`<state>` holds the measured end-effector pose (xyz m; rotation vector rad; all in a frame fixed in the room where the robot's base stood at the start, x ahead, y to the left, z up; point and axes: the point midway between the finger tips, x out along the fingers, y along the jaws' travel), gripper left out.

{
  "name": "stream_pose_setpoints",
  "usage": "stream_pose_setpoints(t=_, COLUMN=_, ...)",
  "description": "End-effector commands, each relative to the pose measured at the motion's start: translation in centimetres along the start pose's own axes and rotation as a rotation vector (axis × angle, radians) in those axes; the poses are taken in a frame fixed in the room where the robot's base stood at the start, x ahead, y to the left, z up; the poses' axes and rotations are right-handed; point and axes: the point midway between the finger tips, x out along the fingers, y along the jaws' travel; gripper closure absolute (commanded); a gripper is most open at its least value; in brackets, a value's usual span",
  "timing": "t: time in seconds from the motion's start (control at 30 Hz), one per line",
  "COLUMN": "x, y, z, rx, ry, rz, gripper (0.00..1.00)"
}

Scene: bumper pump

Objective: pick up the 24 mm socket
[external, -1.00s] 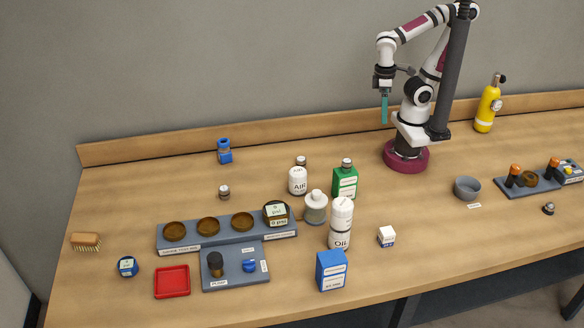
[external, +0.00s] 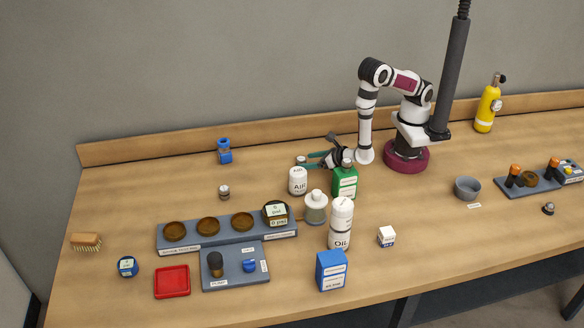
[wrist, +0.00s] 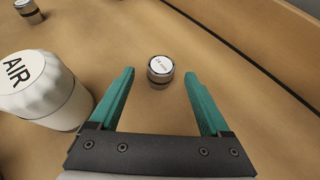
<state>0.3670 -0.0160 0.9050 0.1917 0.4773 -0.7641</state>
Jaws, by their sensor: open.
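The 24 mm socket (wrist: 160,71) is a short metal cylinder with a white top label reading "24 mm", standing upright on the bench. In the external view the socket (external: 301,160) is behind the white bottle, its lower part hidden. My gripper (wrist: 159,77) is open, with teal fingers; the socket appears between the fingertips in the wrist view, with visible gaps on both sides. In the external view my gripper (external: 312,160) is low, pointing left at the socket from its right. I cannot tell whether the fingertips reach around it.
A white bottle (wrist: 40,92) marked "AIR" stands close left of my fingers. A second small socket-like cylinder (wrist: 28,10) is farther off. A green container (external: 345,182) stands near my wrist. Bare bench lies beyond the socket and to its right in the wrist view.

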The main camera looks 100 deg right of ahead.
Motion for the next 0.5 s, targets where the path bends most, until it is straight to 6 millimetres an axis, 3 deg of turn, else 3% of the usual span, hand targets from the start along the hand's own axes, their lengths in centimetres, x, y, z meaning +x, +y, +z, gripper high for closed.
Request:
stream_pose_setpoints(t=0.1, x=1.8, y=-0.1, z=0.2, rx=0.006, ry=-0.001, rz=-0.004, gripper=0.19)
stream_pose_setpoints(t=0.33, x=2.1, y=-0.1, z=0.2, rx=0.005, ry=-0.001, rz=-0.002, gripper=0.19)
stream_pose_setpoints(t=0.5, x=2.1, y=-0.1, z=0.2, rx=0.006, ry=-0.001, rz=-0.002, gripper=0.48)
